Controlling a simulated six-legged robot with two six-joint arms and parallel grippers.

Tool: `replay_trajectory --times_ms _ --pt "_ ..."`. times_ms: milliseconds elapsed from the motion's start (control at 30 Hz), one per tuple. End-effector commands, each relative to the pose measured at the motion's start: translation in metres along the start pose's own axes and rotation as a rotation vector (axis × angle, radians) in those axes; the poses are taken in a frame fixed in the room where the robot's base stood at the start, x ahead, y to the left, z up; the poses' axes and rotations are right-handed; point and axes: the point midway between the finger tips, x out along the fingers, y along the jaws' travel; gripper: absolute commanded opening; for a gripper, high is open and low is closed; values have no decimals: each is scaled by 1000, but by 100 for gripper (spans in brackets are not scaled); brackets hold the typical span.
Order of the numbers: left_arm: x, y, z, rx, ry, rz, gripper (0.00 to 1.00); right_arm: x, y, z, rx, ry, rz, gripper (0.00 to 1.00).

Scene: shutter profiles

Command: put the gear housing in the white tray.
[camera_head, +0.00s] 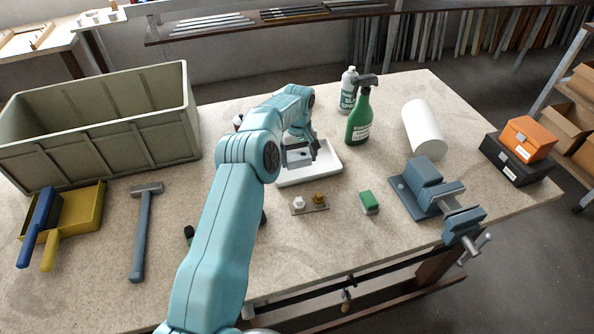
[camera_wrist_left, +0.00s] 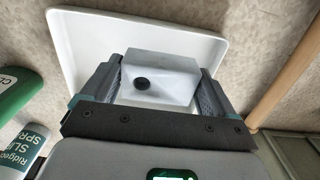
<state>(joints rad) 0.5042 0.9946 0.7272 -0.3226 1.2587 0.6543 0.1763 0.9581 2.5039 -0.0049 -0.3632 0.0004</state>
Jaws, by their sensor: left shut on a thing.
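The gear housing is a pale grey-white block (camera_wrist_left: 160,92) with a dark round hole, seen in the left wrist view between my left fingers. My left gripper (camera_wrist_left: 162,80) is shut on it. The white tray (camera_wrist_left: 72,45) lies behind the housing in that view. In the head view my left gripper (camera_head: 300,153) is over the white tray (camera_head: 322,172), and my left arm hides part of the tray. I cannot tell whether the housing touches the tray floor. My right gripper is not in view.
A green spray bottle (camera_head: 359,118) and a grey-white bottle (camera_head: 348,90) stand behind the tray. A small plate with knobs (camera_head: 310,204) and a green sponge (camera_head: 369,202) lie in front. A white roll (camera_head: 424,128), vise (camera_head: 430,190), large crate (camera_head: 105,140) and hammer (camera_head: 142,235) lie farther out.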

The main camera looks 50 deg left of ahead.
Motion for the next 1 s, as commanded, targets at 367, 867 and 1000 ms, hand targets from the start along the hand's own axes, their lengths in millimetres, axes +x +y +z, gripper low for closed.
replay_trajectory --times_ms 367,867,1000 --pt "41 7 -3 -5 2 1 40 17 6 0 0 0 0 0" --pt "45 6 -2 -5 0 -1 100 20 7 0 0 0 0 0" --pt "43 6 -1 -5 0 -1 100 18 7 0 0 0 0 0"
